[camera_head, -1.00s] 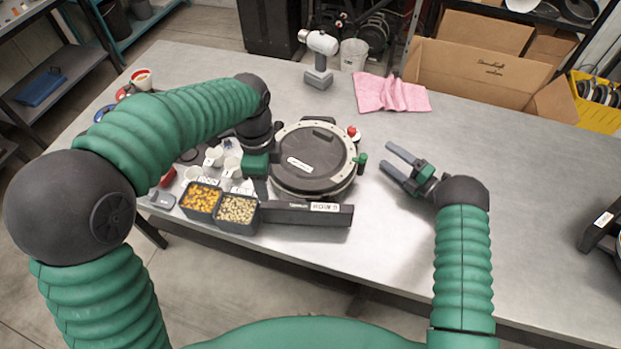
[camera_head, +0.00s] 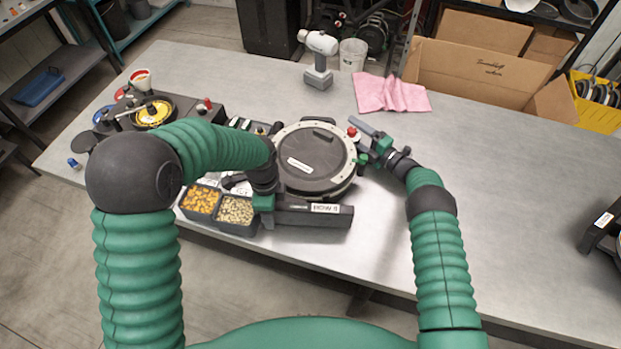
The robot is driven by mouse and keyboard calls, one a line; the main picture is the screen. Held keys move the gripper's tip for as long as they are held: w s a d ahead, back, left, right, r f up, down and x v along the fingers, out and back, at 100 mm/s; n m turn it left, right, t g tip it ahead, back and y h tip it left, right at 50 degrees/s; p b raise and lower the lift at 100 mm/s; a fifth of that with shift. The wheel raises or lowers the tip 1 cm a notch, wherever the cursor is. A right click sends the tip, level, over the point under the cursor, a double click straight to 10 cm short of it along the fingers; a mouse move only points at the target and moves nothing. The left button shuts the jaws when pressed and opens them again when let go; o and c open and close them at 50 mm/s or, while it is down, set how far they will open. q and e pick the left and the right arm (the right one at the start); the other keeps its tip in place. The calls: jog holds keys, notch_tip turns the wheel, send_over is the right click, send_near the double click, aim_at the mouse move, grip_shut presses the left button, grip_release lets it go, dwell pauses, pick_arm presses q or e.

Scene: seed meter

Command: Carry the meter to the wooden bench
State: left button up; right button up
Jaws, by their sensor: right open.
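The seed meter (camera_head: 312,170), a round black disc housing with a pale ring and a white label, lies on the grey metal table (camera_head: 500,180). A dark bar with a label (camera_head: 325,208) runs along its near side. My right gripper (camera_head: 358,140) is open at the meter's right edge, close to a red knob and a green part; I cannot tell whether it touches. My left gripper (camera_head: 264,203) is at the meter's near left edge, above the bar's left end; its fingers are hidden. I see no wooden bench.
Two trays of orange and pale seeds (camera_head: 202,200) stand left of the meter. A second device with a yellow disc (camera_head: 153,113) lies farther left. The table's right side is mostly clear.

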pick_arm(q)
jog(key=shift+a, duration=0.1)
jog(key=shift+c, duration=0.8)
pick_arm(e)
jog(key=shift+a+r, duration=0.1)
jog(key=shift+c, duration=0.9)
pick_arm(q)
grip_shut()
pick_arm(e)
jog(key=c, duration=1)
jog(key=shift+s, duration=0.1)
grip_shut()
